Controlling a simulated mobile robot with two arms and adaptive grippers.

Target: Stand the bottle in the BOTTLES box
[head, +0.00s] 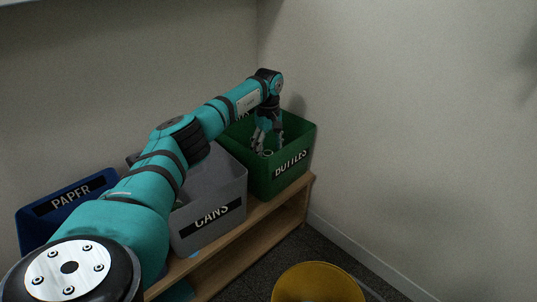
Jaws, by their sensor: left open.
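The green BOTTLES box (290,176) stands at the right end of a low wooden shelf, in the corner. My left arm reaches across the shelf, and my left gripper (268,147) points down into this box, open. A small pale ring (267,153) shows between and just below its fingertips, which looks like the mouth of the bottle. The rest of the bottle is hidden by the front wall of the box, so I cannot tell how upright it stands. My right gripper is not in view.
The grey CANS box (212,213) stands left of the green box, partly behind my arm. A blue PAPER box (66,205) is farther left. Walls close the back and right. A yellow round object (317,284) stands in front of the wooden shelf (255,222).

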